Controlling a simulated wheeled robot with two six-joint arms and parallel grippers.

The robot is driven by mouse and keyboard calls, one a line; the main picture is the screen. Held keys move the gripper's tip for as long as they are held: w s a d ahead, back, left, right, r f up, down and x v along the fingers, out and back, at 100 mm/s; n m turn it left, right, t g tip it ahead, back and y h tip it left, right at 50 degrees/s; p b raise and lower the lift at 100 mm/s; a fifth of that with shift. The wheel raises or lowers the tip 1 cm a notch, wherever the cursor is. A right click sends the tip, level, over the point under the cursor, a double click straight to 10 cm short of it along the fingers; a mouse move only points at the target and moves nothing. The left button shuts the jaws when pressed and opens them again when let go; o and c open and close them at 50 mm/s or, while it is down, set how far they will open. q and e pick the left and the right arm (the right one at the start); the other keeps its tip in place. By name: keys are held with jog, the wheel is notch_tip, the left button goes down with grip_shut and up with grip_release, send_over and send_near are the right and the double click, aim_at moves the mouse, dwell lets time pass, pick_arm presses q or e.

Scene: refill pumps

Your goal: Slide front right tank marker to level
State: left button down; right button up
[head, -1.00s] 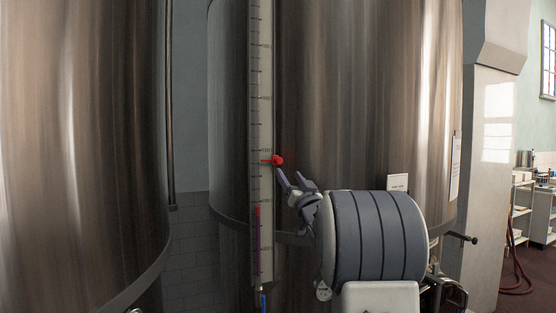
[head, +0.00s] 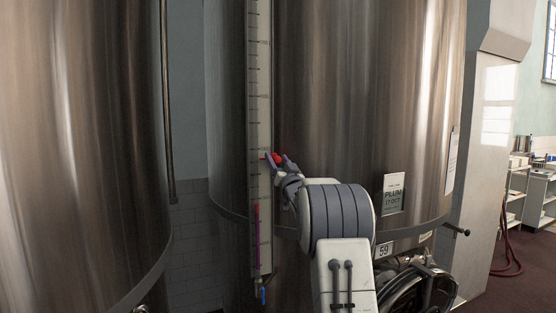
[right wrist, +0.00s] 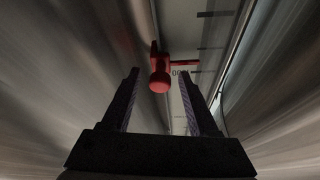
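The red marker (head: 277,158) sits on the edge of the white level scale (head: 259,120) on the front of the right steel tank (head: 350,120). Its thin pointer lies across the scale. In the right wrist view the marker (right wrist: 160,76) has a round knob. My right gripper (head: 279,162) is at the marker in the head view. In the right wrist view my right gripper (right wrist: 158,95) is open, with one finger on each side of the knob and gaps beside it. The liquid column (head: 257,225) on the scale tops out below the marker. My left gripper is out of view.
A label reading PLUM (head: 393,195) and a 59 plate (head: 383,250) are on the right tank. Another steel tank (head: 85,150) stands at the left. A pillar (head: 495,130) and white shelves (head: 540,195) are at the right.

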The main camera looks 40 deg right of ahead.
grip_shut()
jog(key=shift+s+d, duration=0.1)
dwell(1.2)
